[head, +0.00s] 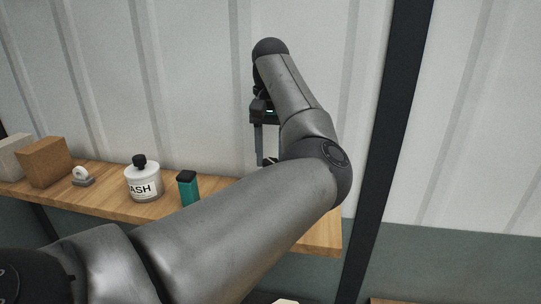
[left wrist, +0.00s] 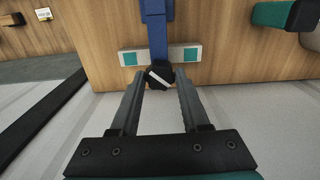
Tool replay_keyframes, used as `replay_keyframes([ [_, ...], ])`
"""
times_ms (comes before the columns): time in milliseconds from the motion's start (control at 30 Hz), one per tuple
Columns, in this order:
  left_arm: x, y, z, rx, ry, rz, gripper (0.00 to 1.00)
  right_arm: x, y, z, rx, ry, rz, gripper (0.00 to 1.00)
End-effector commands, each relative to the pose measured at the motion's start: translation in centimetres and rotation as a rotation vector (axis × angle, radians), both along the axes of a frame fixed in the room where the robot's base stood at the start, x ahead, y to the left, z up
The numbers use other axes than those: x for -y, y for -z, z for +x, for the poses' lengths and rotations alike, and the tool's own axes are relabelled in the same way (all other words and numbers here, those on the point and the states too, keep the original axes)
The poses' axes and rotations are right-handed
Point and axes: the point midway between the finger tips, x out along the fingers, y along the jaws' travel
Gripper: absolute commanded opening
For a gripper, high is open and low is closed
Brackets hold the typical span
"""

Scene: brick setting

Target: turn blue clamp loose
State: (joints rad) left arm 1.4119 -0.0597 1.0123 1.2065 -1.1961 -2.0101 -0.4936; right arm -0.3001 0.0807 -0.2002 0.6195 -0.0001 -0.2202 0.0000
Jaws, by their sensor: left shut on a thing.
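In the left wrist view the blue clamp (left wrist: 156,35) shows as a blue bar against the wooden shelf (left wrist: 225,20). A black knob (left wrist: 160,74) with a white stripe sits at its near end. My left gripper (left wrist: 161,78) is shut on this knob, one finger on each side. The white stripe lies slanted. In the head view my left gripper (head: 266,160) is at the shelf, largely covered by my own arm, and the blue part is hidden. My right gripper is not in view.
On the wooden shelf in the head view stand a teal bottle (head: 188,190), a white bottle with a black cap (head: 143,182), a small grey and white item (head: 82,176) and a brown block (head: 45,162). A corrugated wall (head: 180,80) rises behind.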

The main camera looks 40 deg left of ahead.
Motion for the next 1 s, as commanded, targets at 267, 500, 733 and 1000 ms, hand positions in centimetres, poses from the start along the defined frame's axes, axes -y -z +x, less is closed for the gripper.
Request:
replay_keyframes([
  [267,-0.02,-0.03,-0.01,0.000,-0.264,0.000,0.00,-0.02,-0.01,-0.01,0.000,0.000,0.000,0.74],
  [500,-0.01,-0.04,0.00,0.000,-0.467,0.000,0.00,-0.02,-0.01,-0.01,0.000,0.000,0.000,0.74],
  [733,-0.01,-0.04,0.00,0.000,-0.610,0.000,0.00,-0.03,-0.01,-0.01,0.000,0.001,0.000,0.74],
  [1000,-0.01,-0.04,0.00,0.001,-0.697,0.001,0.00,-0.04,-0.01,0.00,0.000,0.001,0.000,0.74],
])
